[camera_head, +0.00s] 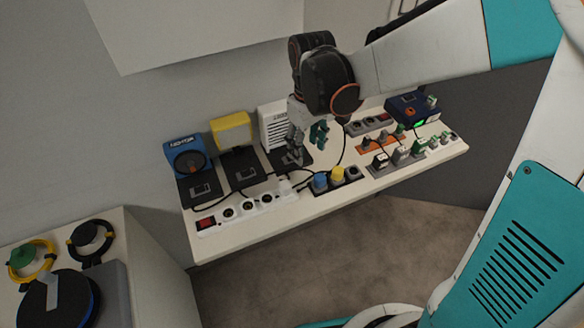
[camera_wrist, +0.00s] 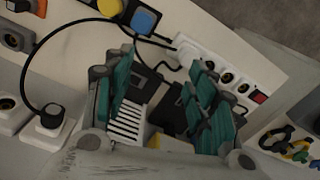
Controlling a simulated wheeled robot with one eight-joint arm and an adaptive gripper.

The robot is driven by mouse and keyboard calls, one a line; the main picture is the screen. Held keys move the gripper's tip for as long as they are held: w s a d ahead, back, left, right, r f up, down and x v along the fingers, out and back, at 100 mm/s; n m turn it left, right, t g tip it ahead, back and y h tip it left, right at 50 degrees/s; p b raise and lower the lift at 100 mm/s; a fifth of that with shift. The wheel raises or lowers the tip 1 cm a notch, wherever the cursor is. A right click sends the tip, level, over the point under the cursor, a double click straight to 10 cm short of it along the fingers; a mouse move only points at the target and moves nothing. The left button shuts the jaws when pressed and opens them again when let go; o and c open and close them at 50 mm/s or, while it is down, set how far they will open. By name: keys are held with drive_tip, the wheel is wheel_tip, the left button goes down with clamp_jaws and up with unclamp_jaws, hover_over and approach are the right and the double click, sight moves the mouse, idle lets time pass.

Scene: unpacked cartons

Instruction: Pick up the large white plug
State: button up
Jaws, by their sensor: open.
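A large white plug (camera_head: 284,187) appears to sit at the right end of a white power strip (camera_head: 236,216), partly blending with it. In the wrist view the plug (camera_wrist: 184,45) shows at the top centre, at the strip's end away from the red switch. My gripper (camera_head: 306,145) is open and empty above the table, up and to the right of the plug in the head view. In the wrist view its teal fingers (camera_wrist: 162,80) are spread apart, with the plug beyond their tips.
Blue (camera_head: 320,181) and yellow (camera_head: 337,174) plugs sit in a dark strip right of the white plug. Black cables run nearby. A white slotted device (camera_head: 272,122), yellow device (camera_head: 232,131) and blue device (camera_head: 182,154) stand behind. Several smaller plugs fill the table's right side.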

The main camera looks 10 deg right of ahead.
sight(285, 184)
drive_tip(key=s+a+m+p, duration=0.2)
drive_tip(key=a+m, duration=0.1)
drive_tip(key=a, duration=0.3)
drive_tip(key=shift+m, duration=0.3)
wheel_tip(285, 184, down, 13)
drive_tip(key=b, duration=0.6)
drive_tip(key=shift+d, duration=0.15)
clamp_jaws()
